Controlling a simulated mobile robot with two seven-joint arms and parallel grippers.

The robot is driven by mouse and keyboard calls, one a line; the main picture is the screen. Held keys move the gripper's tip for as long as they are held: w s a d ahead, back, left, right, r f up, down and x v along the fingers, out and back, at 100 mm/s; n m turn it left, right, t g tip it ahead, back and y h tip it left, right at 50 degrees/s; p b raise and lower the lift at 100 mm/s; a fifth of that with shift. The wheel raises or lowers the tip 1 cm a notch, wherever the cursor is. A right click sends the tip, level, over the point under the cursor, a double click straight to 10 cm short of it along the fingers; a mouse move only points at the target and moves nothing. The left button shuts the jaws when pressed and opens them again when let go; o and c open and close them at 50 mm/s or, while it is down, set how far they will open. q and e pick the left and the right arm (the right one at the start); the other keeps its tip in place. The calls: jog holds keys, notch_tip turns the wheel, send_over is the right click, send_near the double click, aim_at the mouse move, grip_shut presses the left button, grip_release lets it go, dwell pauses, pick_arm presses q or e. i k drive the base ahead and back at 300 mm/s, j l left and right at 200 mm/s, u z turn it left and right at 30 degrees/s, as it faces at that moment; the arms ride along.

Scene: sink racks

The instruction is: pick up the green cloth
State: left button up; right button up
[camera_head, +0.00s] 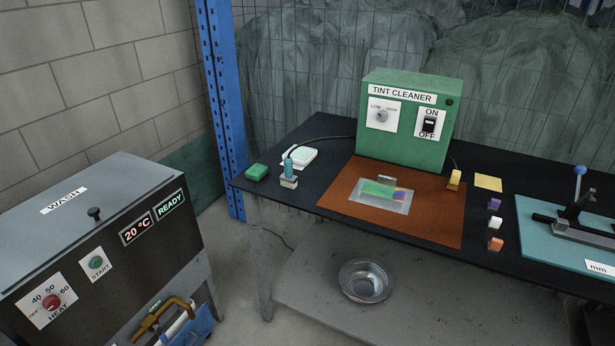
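A small green folded pad (256,172), which looks like the green cloth, lies on the left front corner of the black table (310,150). It lies apart from the teal-handled brush (289,171) to its right. A second green patch (377,188) shows on a clear plate (382,197) on the brown mat (446,220); I cannot tell what it is made of. Neither of my grippers is in view.
The green tint cleaner box (402,140) stands at the back of the table, its cable running left. White folded pads (299,157) lie behind the brush. Small coloured blocks (495,223) and a teal mat with a lever tool (580,225) are at right. A metal bowl (366,281) sits on the lower shelf. The wash cabinet (90,230) stands at left.

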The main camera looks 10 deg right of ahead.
aim_at(258, 171)
jog(key=i+u, duration=0.35)
jog(key=i+l+u, duration=0.3)
jog(key=i, duration=0.2)
